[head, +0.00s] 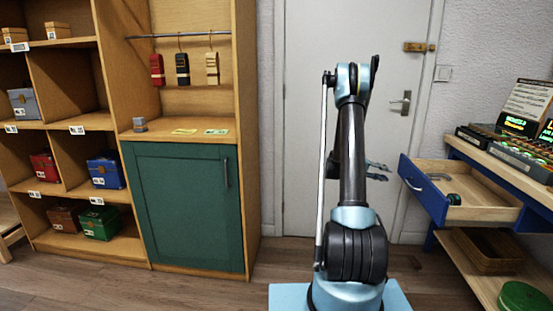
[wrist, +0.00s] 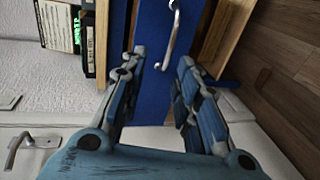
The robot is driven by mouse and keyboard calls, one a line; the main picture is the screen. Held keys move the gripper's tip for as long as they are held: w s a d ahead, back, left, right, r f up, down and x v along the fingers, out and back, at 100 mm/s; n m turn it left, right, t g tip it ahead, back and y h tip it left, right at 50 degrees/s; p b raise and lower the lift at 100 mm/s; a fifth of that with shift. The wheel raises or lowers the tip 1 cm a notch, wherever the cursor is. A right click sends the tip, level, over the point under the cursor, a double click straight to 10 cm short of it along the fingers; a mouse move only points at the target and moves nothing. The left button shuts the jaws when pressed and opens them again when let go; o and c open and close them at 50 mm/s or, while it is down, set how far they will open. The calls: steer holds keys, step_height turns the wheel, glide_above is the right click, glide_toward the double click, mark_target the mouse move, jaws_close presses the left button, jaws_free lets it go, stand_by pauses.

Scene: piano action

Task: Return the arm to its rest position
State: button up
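My arm stands upright in the middle of the head view, in front of the white door. My gripper (head: 386,172) sticks out to the right from behind the arm, at about drawer height. It points toward the blue drawer front (head: 422,192) and is a little apart from it. In the wrist view my gripper (wrist: 162,57) is open, with nothing between its fingers. The drawer's metal handle (wrist: 171,38) shows beyond the fingertips. The drawer is pulled out, and a small dark green item (head: 454,199) lies inside.
The workbench shelf (head: 470,265) at the right holds a wicker basket (head: 487,252) and a green round thing (head: 524,298). A green cabinet (head: 186,205) and shelves with boxes stand at the left. The door (head: 305,110) is closed behind my arm. Floor between cabinet and arm is clear.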

steer(key=s+a+r+n+t+y, duration=0.1)
steer(key=s+a+r+y, duration=0.4)
steer(key=s+a, duration=0.4)
steer(key=s+a+r+t+y, duration=0.2)
steer(key=s+a+r, duration=0.5)
steer(key=s, duration=0.3)
steer(key=s+a+f+y, duration=0.4)
steer(key=s+a, duration=0.5)
steer(key=s, duration=0.4)
steer(key=s+a+f+y, duration=0.4)
steer(key=s+a, duration=0.6)
steer(key=s, duration=0.3)
steer(key=shift+f+n+t, duration=0.15)
steer(key=shift+n+t, duration=0.15)
steer(key=shift+t, duration=0.1)
